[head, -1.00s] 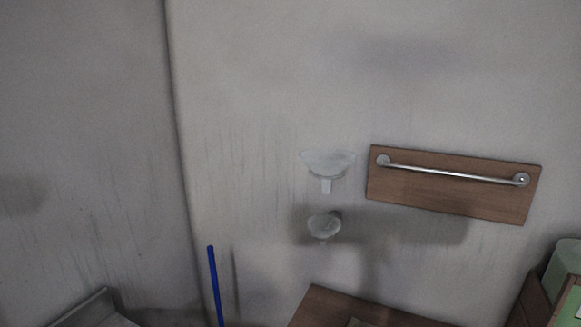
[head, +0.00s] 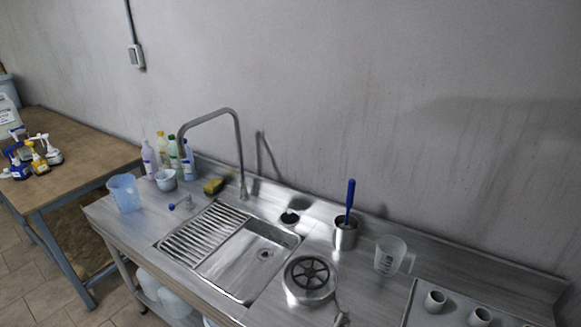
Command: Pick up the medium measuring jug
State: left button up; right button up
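A clear measuring jug (head: 389,254) with a handle on its right stands upright on the steel counter, right of the sink. A larger-looking bluish translucent jug (head: 124,193) stands at the counter's left end. A small pale jug or cup (head: 166,180) stands just right of it, near the bottles. I cannot tell for sure which of these is the medium one. Neither of my grippers is in view.
The steel counter (head: 345,285) holds a sink (head: 250,262) with a tall tap (head: 240,150), a metal pot (head: 345,234) with a blue-handled tool, a round drain-like lid (head: 309,278) and white cups (head: 435,300). A wooden table (head: 85,150) with spray bottles stands left.

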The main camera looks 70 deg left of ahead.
aim_at(122, 189)
jog(key=u, duration=3.55)
jog(key=i+j+z, duration=0.1)
jog(key=i+j, duration=0.3)
jog(key=i, duration=0.2)
